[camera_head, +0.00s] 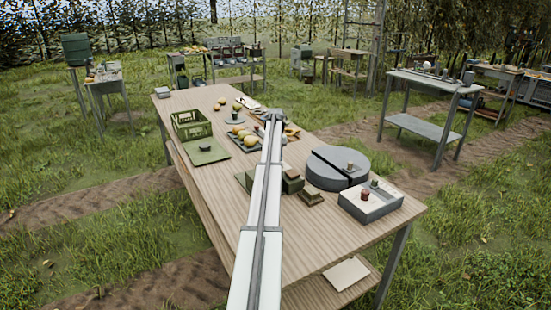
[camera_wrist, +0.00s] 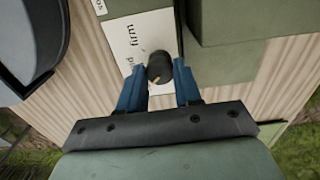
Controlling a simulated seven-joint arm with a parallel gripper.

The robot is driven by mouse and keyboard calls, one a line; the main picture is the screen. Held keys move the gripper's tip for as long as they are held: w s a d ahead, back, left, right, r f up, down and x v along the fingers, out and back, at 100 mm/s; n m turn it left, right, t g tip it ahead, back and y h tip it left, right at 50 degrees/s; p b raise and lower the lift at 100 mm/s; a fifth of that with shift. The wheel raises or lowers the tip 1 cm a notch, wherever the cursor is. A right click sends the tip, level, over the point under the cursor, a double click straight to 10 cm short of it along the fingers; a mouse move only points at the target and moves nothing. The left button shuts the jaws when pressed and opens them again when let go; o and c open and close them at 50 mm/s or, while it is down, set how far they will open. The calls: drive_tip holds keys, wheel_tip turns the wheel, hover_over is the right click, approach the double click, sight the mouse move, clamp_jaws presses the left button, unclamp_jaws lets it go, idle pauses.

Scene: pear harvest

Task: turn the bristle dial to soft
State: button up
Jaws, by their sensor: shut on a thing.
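The dial is a small dark round knob (camera_wrist: 160,65) with a short pale pointer mark, in the wrist view. It stands on a white plate (camera_wrist: 125,45) with dark lettering, turned in the picture; one word looks like "firm". Other lettering is partly covered by the knob. The blue fingers of my gripper (camera_wrist: 158,77) are on either side of the knob, shut on it. In the head view my gripper (camera_head: 272,115) is at the far end of my arm, over the table; I cannot make out the knob there.
In the wrist view a green block (camera_wrist: 225,60) is close on the right and a dark round-edged thing (camera_wrist: 32,40) is on the left. In the head view the wooden table (camera_head: 215,225) bears a green crate (camera_head: 190,124), a grey round drum (camera_head: 337,172) and a pale box (camera_head: 371,205).

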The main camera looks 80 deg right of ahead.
idle(0.4)
drive_tip(key=o, duration=1)
drive_tip(key=shift+o, duration=0.2)
drive_tip(key=shift+r, duration=0.1)
wheel_tip(320, 180, up, 14)
drive_tip(key=shift+f, duration=0.2)
